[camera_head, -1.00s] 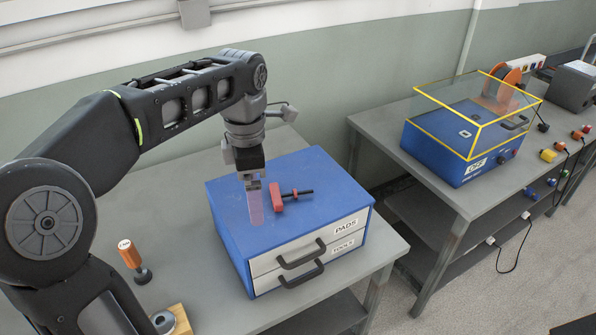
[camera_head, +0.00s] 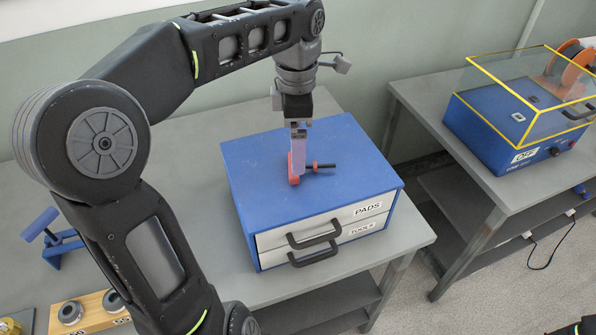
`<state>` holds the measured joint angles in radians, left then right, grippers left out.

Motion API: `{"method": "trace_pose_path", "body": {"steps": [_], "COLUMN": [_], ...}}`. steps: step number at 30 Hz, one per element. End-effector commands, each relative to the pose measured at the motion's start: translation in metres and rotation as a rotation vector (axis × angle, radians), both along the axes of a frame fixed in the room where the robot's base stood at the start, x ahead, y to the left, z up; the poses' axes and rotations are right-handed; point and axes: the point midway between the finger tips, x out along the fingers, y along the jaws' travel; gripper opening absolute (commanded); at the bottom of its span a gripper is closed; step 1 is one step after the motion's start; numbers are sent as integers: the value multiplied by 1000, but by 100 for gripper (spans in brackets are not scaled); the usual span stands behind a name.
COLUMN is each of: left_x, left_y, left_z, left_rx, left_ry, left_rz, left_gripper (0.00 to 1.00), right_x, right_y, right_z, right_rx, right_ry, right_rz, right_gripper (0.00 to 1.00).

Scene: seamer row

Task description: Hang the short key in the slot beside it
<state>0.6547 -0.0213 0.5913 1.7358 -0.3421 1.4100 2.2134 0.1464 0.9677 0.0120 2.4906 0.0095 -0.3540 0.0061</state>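The short key has a red handle (camera_head: 293,172) and a dark shaft with a red tip (camera_head: 322,166). It lies on top of the blue drawer box (camera_head: 245,165), the shaft pointing right. My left gripper (camera_head: 299,165) points down at the red handle, and its pale purple finger covers part of the handle. The fingers overlap in this view, so I cannot tell whether they are open or shut on it. I cannot make out a slot beside the key. My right gripper is not in view.
The box's drawers are labelled PADS (camera_head: 367,210) and TOOLS, with dark handles. A wooden block (camera_head: 92,312) with round grey parts and a blue T-shaped fixture (camera_head: 50,238) are at the lower left. A blue machine (camera_head: 500,130) with a yellow-edged clear cover stands on the right bench.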

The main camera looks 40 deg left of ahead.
Motion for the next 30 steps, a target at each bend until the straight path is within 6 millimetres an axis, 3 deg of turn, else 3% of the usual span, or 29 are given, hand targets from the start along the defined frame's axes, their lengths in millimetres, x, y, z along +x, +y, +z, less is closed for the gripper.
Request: {"method": "trace_pose_path", "body": {"steps": [11,16,22,30], "left_x": [0,0,0,1], "left_y": [0,0,-1,-1], "left_z": [-4,-22,-48,-55], "left_rx": [0,-1,-1,0], "left_ry": [0,3,4,0], "left_rz": [1,1,1,0], "left_gripper": [98,98,98,98], "right_x": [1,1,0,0], "right_y": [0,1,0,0], "right_z": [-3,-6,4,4], "right_rx": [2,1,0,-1], "right_ry": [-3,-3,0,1], "right_rz": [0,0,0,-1], "right_gripper": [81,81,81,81]}}
